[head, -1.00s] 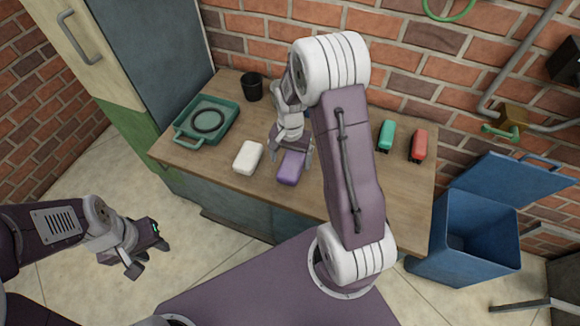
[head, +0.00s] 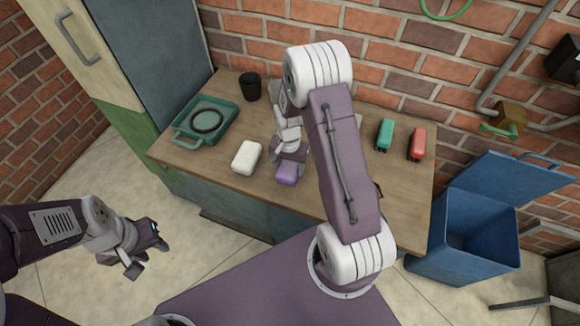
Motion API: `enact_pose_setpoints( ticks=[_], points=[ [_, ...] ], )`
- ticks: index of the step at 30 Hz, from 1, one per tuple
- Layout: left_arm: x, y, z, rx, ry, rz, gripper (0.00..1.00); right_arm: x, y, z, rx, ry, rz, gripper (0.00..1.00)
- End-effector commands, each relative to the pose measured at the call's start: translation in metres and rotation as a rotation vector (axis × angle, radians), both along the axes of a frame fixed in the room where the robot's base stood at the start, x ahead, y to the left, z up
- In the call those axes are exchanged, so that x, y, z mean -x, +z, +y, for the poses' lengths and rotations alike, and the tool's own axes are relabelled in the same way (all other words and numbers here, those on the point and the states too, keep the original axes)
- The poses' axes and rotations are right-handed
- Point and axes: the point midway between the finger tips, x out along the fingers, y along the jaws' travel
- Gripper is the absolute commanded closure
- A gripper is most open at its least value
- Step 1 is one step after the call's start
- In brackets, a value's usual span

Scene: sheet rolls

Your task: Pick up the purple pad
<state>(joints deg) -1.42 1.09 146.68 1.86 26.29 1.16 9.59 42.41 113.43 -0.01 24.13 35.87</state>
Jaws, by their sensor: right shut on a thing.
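The purple pad (head: 287,175) is a small rounded block near the front edge of the wooden table. Its far part is hidden under my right gripper (head: 288,162). My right gripper comes down over the pad from above and is shut on it. I cannot tell whether the pad is clear of the table top. My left gripper (head: 148,262) is away from the table, over the floor at the lower left. Its fingers look apart, with nothing between them.
A white pad (head: 246,156) lies just left of the purple one. A green tray (head: 181,136) and a black cup (head: 250,87) stand at the back left. A blue bin (head: 470,235) stands open beyond the table.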

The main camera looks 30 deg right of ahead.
Motion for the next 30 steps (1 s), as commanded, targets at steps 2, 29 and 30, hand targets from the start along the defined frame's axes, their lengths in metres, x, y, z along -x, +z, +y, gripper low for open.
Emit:
enact_pose_setpoints(
  ticks=[2,29,30],
  points=[
    [0.0,0.0,0.0,0.0,0.0,0.0,0.64,0.0,0.0,0.0,0.0,0.0,0.0,0.77],
    [0.0,0.0,0.0,0.0,0.0,0.0,0.64,0.017,0.104,-0.105,0.001,-0.003,-0.001,0.77],
    [0.0,0.0,0.0,0.0,0.0,0.0,0.64,0.017,0.106,-0.109,0.001,-0.002,-0.002,0.77]
  ],
)
